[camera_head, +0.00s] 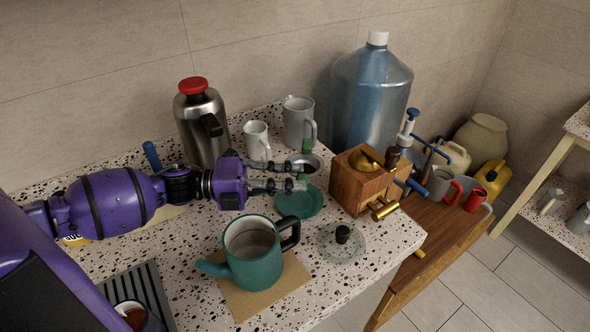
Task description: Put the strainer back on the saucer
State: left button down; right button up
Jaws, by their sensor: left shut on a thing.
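The strainer (312,160) is a small metal bowl with green parts beside it, near the back of the speckled counter. My purple left gripper (302,176) reaches in from the left and is shut on the strainer; its fingers hide part of it. The green saucer (300,204) lies flat on the counter just in front of and below the fingers. The strainer appears behind and above the saucer, not centred over it; the exact height gap is hard to tell. My right gripper is not in view.
A green pot (253,262) on a brown mat and a glass lid (342,247) with a black knob stand in front. A wooden grinder (361,184) is close on the right. White jugs (257,142) and a steel flask (202,128) stand behind.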

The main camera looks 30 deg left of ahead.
pick_arm(q)
jog(key=shift+s+a+f+m, duration=0.25)
jog(key=shift+s+f, duration=0.25)
jog(key=shift+s, duration=0.25)
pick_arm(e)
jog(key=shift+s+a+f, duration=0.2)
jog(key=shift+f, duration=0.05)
